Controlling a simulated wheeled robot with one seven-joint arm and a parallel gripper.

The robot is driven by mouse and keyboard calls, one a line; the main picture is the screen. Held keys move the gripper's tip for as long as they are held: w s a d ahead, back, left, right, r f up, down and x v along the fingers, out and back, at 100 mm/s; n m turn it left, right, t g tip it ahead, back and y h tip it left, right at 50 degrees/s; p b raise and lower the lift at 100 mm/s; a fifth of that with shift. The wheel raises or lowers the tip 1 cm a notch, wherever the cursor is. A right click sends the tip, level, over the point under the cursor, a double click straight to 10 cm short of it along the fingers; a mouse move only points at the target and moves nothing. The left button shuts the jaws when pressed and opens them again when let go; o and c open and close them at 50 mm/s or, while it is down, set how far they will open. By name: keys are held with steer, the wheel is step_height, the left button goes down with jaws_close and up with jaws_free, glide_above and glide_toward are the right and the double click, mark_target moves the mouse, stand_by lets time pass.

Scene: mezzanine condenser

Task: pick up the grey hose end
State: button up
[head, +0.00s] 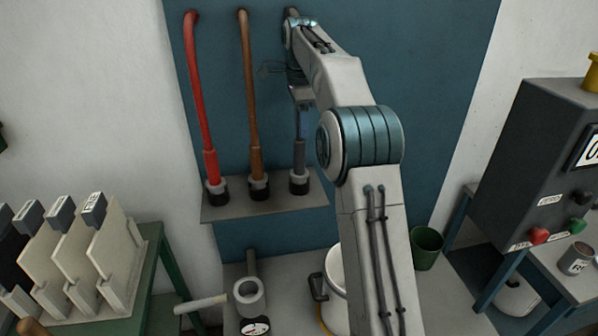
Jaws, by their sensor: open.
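The grey hose end (299,158) stands upright in a dark, grey-rimmed socket on a small wall shelf (265,207), rightmost of three hoses. The upper part of its hose is largely hidden behind my arm and gripper. My gripper (300,128) points down directly above the grey hose end, in line with it in this view. Its jaws are open. The fingers are small and dark here, so I cannot tell whether they are around the hose or just in front of it.
A brown hose (251,110) and a red hose (202,110) stand in sockets to the left. Below are a white bucket (336,283), a pipe piece with a gauge (255,326), and a green bucket (427,248). A dark control box (530,160) stands right.

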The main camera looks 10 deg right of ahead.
mark_target(299, 152)
step_height(299, 152, down, 4)
steer(key=shift+s+a+f, duration=0.1)
steer(key=shift+a+f, duration=0.05)
steer(key=shift+f, duration=2.5)
jaws_close()
